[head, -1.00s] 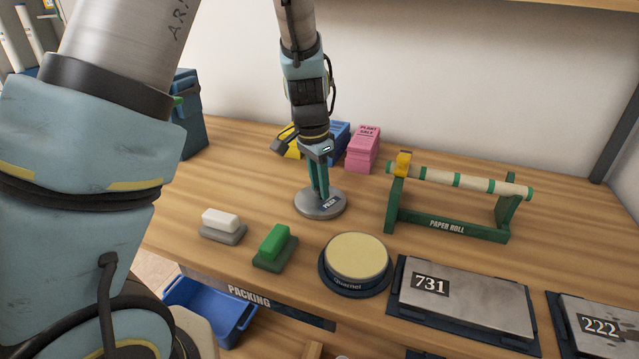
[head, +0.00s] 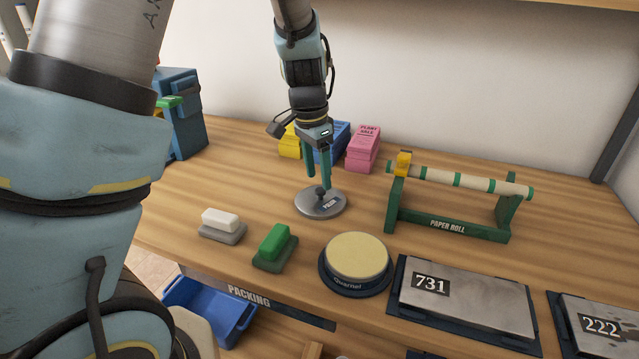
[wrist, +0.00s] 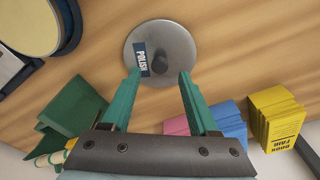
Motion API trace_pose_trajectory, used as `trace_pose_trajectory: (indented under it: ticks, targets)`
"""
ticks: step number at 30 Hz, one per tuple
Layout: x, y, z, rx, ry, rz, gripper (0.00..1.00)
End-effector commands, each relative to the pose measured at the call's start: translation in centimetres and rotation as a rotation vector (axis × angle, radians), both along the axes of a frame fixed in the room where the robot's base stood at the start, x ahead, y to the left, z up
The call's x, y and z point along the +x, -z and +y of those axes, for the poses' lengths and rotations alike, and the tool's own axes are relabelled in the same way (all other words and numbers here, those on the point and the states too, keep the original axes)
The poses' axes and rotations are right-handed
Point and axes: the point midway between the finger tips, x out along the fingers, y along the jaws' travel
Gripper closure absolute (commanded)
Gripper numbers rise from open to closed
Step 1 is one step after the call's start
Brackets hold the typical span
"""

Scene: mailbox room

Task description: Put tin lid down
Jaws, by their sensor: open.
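The tin lid (head: 312,205) is a round grey metal disc with a dark knob in its middle and a dark label reading POLISH. It lies flat on the wooden table, and it also shows in the wrist view (wrist: 176,47). My gripper (head: 318,180) is just above the lid, its green fingers spread apart on either side of the knob. In the wrist view my gripper (wrist: 160,75) is open, with nothing between the fingertips, and the knob is a little beyond them.
A round tin with a cream top (head: 357,256) and a green paper roll stand (head: 447,228) are right of the lid. White (head: 220,219) and green (head: 275,240) blocks sit in front-left. Pink (head: 364,150), blue (head: 332,143) and yellow (head: 290,141) stacks stand behind. Bare table lies left.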

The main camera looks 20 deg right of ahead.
Motion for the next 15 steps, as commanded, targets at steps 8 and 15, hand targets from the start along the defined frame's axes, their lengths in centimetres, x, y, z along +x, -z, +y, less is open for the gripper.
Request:
trace_pose_trajectory:
  ticks: [8,15]
  targets:
    - [-0.1,-5.8,0.6,-0.004,0.003,-0.003,0.40]
    - [-0.2,-8.4,0.9,-0.001,0.002,0.000,0.40]
